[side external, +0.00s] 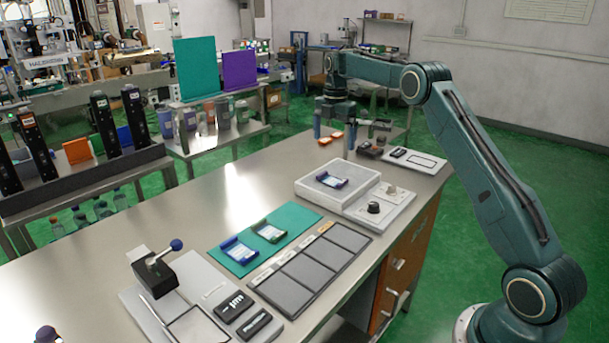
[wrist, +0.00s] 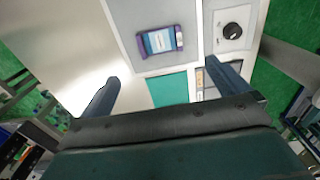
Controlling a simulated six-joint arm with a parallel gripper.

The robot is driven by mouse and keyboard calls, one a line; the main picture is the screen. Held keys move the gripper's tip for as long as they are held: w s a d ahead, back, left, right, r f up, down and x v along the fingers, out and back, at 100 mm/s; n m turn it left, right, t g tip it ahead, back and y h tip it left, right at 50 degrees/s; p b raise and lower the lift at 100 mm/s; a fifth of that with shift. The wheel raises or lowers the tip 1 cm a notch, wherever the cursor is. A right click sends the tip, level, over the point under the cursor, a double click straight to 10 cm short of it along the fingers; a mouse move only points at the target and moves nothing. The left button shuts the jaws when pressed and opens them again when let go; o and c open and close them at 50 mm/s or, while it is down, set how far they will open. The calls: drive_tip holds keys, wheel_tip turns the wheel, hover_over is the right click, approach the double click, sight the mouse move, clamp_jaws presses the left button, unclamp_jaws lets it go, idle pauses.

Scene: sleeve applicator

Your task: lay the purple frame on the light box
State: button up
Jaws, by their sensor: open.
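The purple frame (side external: 332,180), with a pale card inside, lies on the light box (side external: 365,203), a low white box on the bench. In the wrist view the purple frame (wrist: 162,41) lies inside the edges of the light box (wrist: 135,66), apparently flat. My gripper (side external: 334,134) is open and empty, above the bench beyond the light box in the side view. In the wrist view its two blue fingers (wrist: 172,78) stand wide apart, with the frame visible past them and not touched.
A dial panel (side external: 374,208) adjoins the light box. A teal mat (side external: 238,268) holds a blue frame (side external: 239,252) and a green frame (side external: 269,232), beside a dark panelled tray (side external: 307,271). A lever device (side external: 160,270) stands front left. The bench's left middle is clear.

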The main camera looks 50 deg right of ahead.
drive_tip(key=s+a+r+m+t, duration=0.3)
drive_tip(key=s+a+r+m, duration=0.6)
drive_tip(key=s+a+r, duration=0.7)
drive_tip(key=s+a+f+m+t, duration=0.1)
drive_tip(key=s+a+f+m, duration=0.1)
drive_tip(key=s, duration=0.5)
drive_tip(key=s+a+f+m, duration=0.3)
drive_tip(key=s+a+m, duration=0.1)
drive_tip(key=s, duration=0.3)
drive_tip(key=s+a+f+m+t, duration=0.1)
drive_tip(key=s+a+f+m, duration=0.1)
drive_tip(key=s, duration=0.5)
drive_tip(key=shift+s+a+f+m+t, duration=0.3)
drive_tip(key=shift+a+f+m, duration=0.15)
drive_tip(key=shift+a, duration=0.55)
